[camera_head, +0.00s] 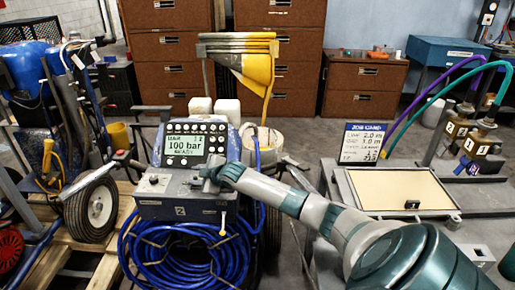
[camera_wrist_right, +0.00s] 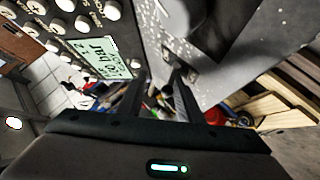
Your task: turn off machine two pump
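Machine two (camera_head: 165,209) stands left of centre in the head view, with a grey box marked 2 and a blue hose coil below. Its control panel (camera_head: 194,143) has several round knobs and a green display (camera_head: 186,146) reading 100 bar; the display also shows tilted in the right wrist view (camera_wrist_right: 101,60). My right gripper (camera_head: 208,180) is at the top right of the grey box. In the right wrist view its fingers (camera_wrist_right: 161,76) are apart, with a small metal fitting (camera_wrist_right: 189,73) near the right fingertip. I cannot tell whether they touch it. My left gripper is not in view.
Another machine with a wheel (camera_head: 93,209) stands on the left by a wooden pallet (camera_head: 110,255). A job card (camera_head: 362,142) and a framed tray (camera_head: 400,190) are on the right. Brown drawer cabinets (camera_head: 170,52) line the back. Open floor (camera_head: 315,115) lies behind the tray.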

